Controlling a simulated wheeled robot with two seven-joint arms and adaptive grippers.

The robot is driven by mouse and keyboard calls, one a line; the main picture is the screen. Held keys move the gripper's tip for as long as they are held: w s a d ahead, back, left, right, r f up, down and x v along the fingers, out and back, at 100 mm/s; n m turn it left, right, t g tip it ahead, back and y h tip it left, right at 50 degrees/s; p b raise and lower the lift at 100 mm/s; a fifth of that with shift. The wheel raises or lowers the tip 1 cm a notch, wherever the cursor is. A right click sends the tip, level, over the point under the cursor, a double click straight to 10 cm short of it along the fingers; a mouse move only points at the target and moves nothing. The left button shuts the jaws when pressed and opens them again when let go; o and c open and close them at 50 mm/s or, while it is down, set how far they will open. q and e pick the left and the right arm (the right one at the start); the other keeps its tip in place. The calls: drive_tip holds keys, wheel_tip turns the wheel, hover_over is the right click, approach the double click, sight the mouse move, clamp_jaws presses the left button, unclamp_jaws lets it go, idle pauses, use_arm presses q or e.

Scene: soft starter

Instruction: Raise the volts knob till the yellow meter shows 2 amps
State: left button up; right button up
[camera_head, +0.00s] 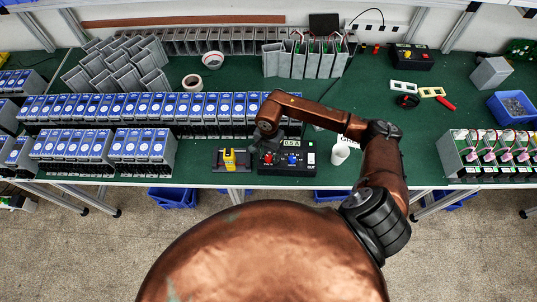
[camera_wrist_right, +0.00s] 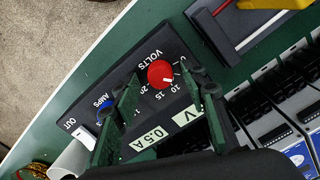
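The black power supply (camera_head: 310,170) sits at the table's front edge. Its red VOLTS knob (camera_wrist_right: 161,73) has a white mark pointing toward the 10 side of its scale. Its blue AMPS knob (camera_wrist_right: 105,110) is beside it. A display (camera_wrist_right: 148,138) reads 0.5 A; the V display (camera_wrist_right: 187,115) is partly covered. The yellow meter (camera_head: 229,160) stands left of the supply, its reading too small to tell. My right gripper (camera_wrist_right: 158,82) is open above the panel, one finger on each side of the red knob, with gaps visible. My left gripper is out of view.
Rows of blue-faced modules (camera_head: 150,105) fill the table on the left. A white cup-like cylinder (camera_head: 340,153) stands right of the supply. A blue bin (camera_head: 512,107) and a rack with pink parts (camera_head: 490,155) are at the right. Green tabletop is clear near centre right.

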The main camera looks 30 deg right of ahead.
drive_tip(key=shift+f, duration=0.25)
clamp_jaws()
idle(0.3)
